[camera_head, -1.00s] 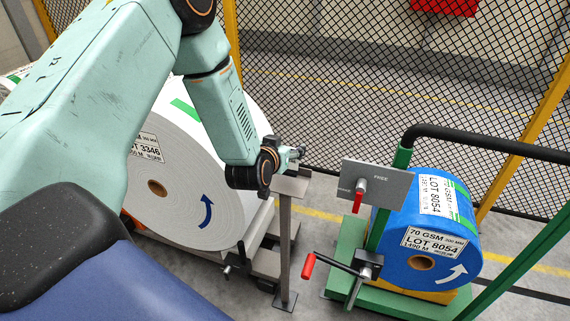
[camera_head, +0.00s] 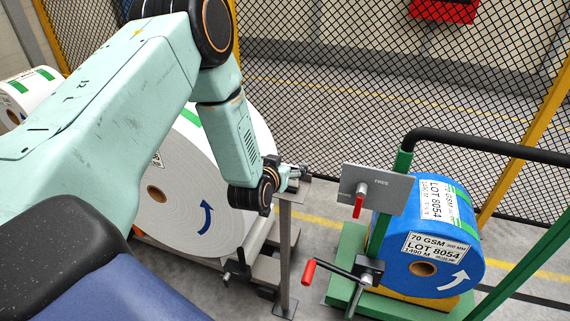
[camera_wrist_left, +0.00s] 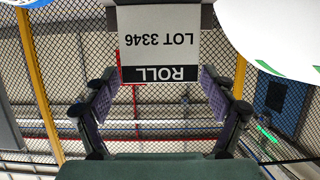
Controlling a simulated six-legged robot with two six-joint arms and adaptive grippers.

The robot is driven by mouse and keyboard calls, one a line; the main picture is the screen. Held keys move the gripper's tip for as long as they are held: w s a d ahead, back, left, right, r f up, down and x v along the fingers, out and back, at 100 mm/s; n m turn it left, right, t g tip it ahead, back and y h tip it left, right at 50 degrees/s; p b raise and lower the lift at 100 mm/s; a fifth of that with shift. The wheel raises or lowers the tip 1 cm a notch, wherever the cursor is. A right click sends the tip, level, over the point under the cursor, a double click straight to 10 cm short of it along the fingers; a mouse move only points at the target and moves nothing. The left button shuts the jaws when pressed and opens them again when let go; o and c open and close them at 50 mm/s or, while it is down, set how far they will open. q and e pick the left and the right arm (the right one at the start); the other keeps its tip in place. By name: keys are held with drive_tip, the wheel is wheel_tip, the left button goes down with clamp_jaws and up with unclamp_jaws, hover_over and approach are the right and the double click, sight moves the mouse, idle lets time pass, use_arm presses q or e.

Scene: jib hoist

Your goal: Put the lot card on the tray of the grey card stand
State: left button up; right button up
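The white lot card (camera_wrist_left: 158,42), printed "ROLL LOT 3346", appears upside down in the left wrist view. It is between and just beyond my left fingertips (camera_wrist_left: 158,82), with a gap on each side. Its edge meets a dark grey bar at the top of that view, which looks like the tray. In the head view my left gripper (camera_head: 300,174) is just above the small tray (camera_head: 290,192) of the grey card stand (camera_head: 285,250). The fingers are spread and not closed on the card. I cannot make out the card in the head view. My right gripper is not in view.
A large white roll (camera_head: 180,215) stands left of the stand. Right of it is a green cart with a blue roll (camera_head: 425,245), a grey "FREE" plate (camera_head: 390,186) and a red-handled crank (camera_head: 309,272). A mesh fence (camera_head: 330,90) runs behind.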

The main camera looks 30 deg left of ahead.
use_arm(q)
drive_tip(key=shift+o, duration=0.4)
drive_tip(key=shift+f, duration=0.1)
drive_tip(key=shift+r, duration=0.2)
drive_tip(key=shift+s+d+r, duration=0.1)
drive_tip(key=shift+s+r, duration=0.05)
drive_tip(key=shift+s, duration=0.15)
drive_tip(key=p+v, duration=0.2)
drive_tip(key=v, duration=0.9)
drive_tip(key=shift+s, duration=0.15)
